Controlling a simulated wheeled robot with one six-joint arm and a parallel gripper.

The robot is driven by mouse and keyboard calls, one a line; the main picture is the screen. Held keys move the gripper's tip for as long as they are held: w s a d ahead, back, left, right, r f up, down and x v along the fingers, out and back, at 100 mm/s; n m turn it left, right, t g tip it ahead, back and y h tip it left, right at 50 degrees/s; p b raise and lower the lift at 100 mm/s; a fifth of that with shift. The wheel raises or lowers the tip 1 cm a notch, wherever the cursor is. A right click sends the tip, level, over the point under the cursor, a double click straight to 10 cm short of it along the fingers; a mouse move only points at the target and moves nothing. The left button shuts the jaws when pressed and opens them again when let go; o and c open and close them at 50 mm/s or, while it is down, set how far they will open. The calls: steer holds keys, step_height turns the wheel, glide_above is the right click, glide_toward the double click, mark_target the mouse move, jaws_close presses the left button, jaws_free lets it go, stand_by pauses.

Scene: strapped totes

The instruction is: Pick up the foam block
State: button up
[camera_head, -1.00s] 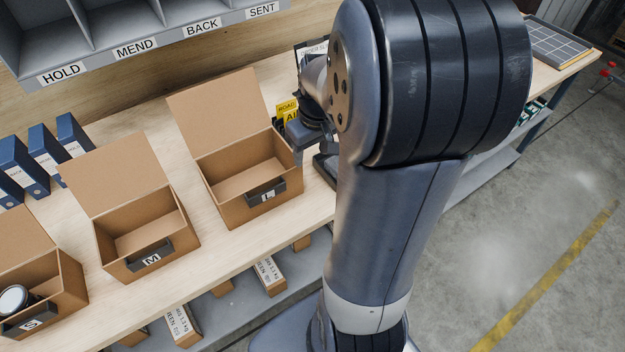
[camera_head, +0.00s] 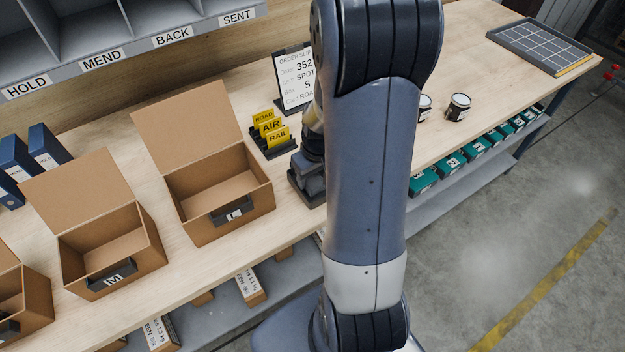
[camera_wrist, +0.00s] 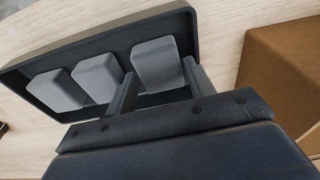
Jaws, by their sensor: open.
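Three grey foam blocks lie in a row in a dark tray (camera_wrist: 110,38) in the wrist view: a left one (camera_wrist: 56,90), a middle one (camera_wrist: 96,77) and a right one (camera_wrist: 157,62). My gripper (camera_wrist: 159,72) is open, with one finger on each side of the right block. I cannot tell whether the fingers touch it. In the head view my arm hides most of the tray (camera_head: 296,196) and the blocks, and my gripper there is low over the tray.
Open carton L (camera_head: 222,190) stands left of the tray; carton M (camera_head: 112,250) is farther left. The yellow ROAD, AIR and RAIL cards (camera_head: 268,128) and an order slip (camera_head: 292,78) stand behind. Cans (camera_head: 458,107) and a gridded tray (camera_head: 540,46) are to the right.

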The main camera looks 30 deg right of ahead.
steer(key=shift+f, duration=0.25)
steer(key=shift+c, duration=0.3)
steer(key=c, duration=0.6)
steer(key=shift+o, duration=0.2)
steer(key=shift+r, duration=0.15)
